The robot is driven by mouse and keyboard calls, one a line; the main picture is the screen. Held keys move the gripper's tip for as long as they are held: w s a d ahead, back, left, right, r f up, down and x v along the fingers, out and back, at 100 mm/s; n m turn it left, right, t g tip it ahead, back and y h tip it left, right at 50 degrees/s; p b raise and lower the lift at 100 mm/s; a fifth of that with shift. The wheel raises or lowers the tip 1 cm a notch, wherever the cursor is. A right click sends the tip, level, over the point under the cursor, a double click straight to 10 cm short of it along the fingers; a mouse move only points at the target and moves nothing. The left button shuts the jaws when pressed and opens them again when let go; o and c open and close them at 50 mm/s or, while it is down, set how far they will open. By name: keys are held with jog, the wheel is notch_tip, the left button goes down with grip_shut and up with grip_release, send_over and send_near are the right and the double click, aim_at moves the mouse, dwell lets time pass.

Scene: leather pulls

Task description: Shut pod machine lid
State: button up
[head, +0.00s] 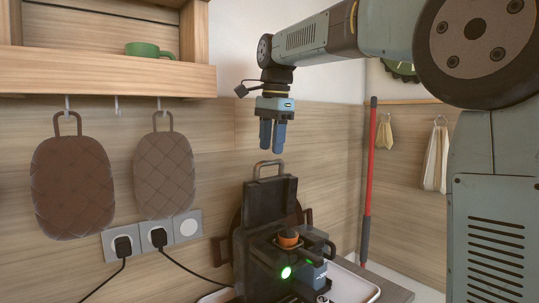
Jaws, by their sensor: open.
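The black pod machine (248,255) stands on the counter in the lower middle of the head view. Its lid (268,203) is raised upright at the back, with a brownish loop handle (268,163) at its top. An orange-brown pod (288,238) shows in the open top. A green light glows on the front. My gripper (272,150) points down just above the lid's handle in the picture, open and empty. Its fingers look apart from the handle, though the depth between them is hard to tell.
A pan-like brown round thing with side handles stands partly hidden behind the machine. Two plugs (123,245) with cables sit in wall sockets at left. Quilted pads (73,185) hang under a shelf holding a green mug (148,50). A red pole (369,180) stands right.

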aim_at(270, 160)
jog(key=shift+w+a+f, duration=0.1)
jog(key=shift+w+f, duration=0.1)
jog(key=shift+f, duration=1.5)
grip_shut()
